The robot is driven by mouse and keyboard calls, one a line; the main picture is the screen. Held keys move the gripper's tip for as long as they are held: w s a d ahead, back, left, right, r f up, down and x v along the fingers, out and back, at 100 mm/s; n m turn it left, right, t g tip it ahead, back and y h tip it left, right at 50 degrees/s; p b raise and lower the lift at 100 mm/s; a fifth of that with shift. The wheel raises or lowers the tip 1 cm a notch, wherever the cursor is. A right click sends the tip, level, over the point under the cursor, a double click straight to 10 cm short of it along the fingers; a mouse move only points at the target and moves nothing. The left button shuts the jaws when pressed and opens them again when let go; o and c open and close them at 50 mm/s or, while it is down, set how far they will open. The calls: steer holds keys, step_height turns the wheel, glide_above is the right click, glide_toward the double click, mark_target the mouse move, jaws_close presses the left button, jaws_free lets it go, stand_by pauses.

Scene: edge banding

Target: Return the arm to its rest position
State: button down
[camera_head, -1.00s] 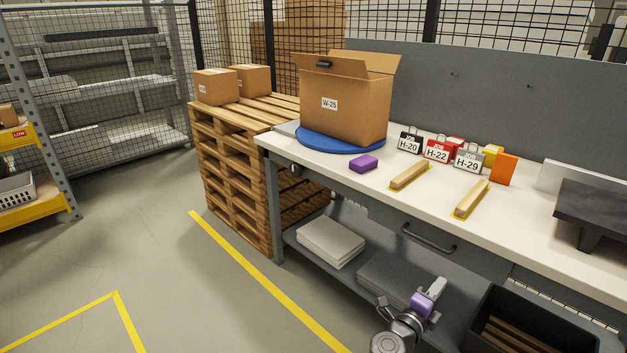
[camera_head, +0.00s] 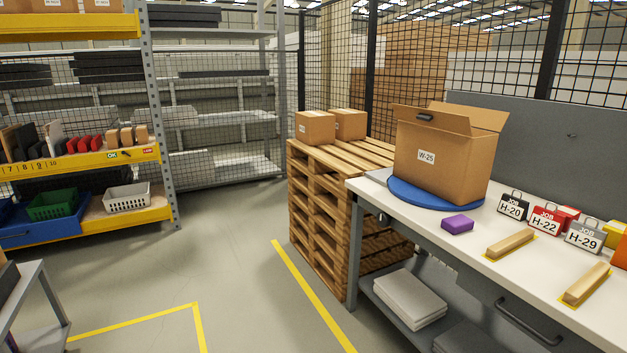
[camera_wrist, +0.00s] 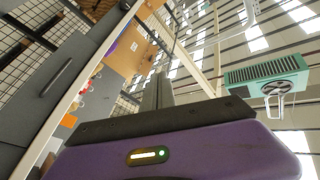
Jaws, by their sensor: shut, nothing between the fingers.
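My gripper (camera_wrist: 158,88) shows in the wrist view as grey fingers closed together above a dark plate and a purple housing (camera_wrist: 180,155) with a lit strip. Nothing is between the fingers. It is tilted, with the ceiling, a bench side and orange surfaces behind it. My arm is out of sight in the head view, so its distance from the bench is hard to tell.
The workbench (camera_head: 440,222) at right carries an open carton (camera_head: 445,160) on a blue disc, a purple block (camera_head: 457,224), wooden strips and job tags. Stacked pallets (camera_head: 320,225) stand beside it. Shelving (camera_head: 85,165) is at left. The floor between (camera_head: 230,260) is clear.

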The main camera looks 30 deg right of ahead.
steer(key=s+a+r+n+g+y+p, duration=0.1)
steer(key=s+a+n+g+y+p, duration=0.1)
steer(key=s+a+n+y, duration=0.7)
steer(key=shift+s+a+r+n+g, duration=0.4)
steer(key=shift+s+a+n+g, duration=0.55)
steer(key=shift+s+a, duration=2.95)
steer(key=shift+s+d, duration=0.35)
